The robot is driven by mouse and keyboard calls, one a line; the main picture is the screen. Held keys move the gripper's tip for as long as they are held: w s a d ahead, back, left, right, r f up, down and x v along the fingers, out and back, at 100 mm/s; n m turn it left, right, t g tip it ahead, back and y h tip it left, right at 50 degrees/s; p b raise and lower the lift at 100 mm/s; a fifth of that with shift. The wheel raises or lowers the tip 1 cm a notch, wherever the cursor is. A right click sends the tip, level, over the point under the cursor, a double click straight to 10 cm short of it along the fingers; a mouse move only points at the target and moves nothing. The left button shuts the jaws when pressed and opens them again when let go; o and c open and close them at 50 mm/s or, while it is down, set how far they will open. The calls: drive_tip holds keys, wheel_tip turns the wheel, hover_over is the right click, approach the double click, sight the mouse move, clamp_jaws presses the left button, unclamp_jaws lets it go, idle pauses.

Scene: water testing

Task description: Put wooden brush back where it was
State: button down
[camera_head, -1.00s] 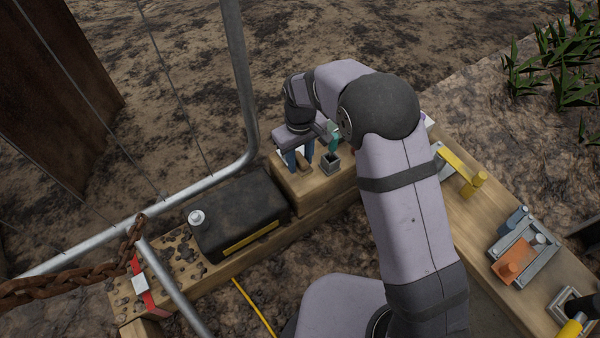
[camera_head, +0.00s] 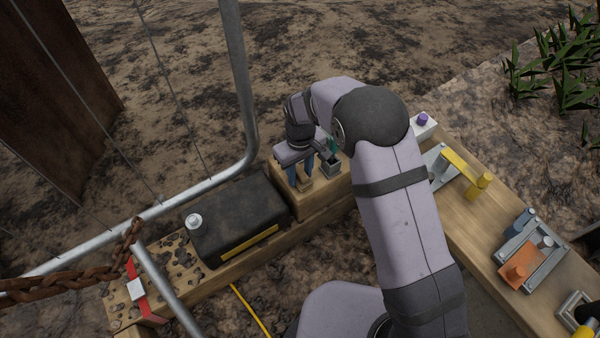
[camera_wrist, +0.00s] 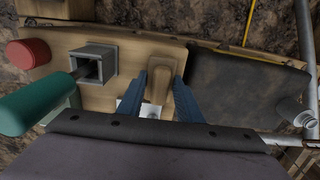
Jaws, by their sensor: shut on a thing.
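The wooden brush (camera_head: 305,186) is a small light-brown piece, seen between my gripper's blue fingers. My gripper (camera_head: 301,178) is shut on it, low over the left part of the raised wooden block (camera_head: 318,187). In the wrist view, the brush's rounded wooden body (camera_wrist: 158,82) lies between the two fingers (camera_wrist: 161,98). A white patch shows just below the brush there. I cannot tell whether the brush touches the block, and its lower side is hidden.
A grey square holder (camera_head: 329,169) and a green-handled tool (camera_head: 333,147) stand close right of my gripper. A red round thing (camera_wrist: 28,53) shows in the wrist view. A black container (camera_head: 238,216) with a white cap lies left. A metal rail (camera_head: 240,80) rises behind it.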

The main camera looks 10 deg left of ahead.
sight(300, 171)
drive_tip(key=shift+f, duration=0.1)
drive_tip(key=c, duration=1.3)
unclamp_jaws()
drive_tip(key=shift+o, duration=0.2)
wheel_tip(300, 171, up, 12)
drive_tip(key=p, duration=0.5)
drive_tip(key=shift+r, duration=0.2)
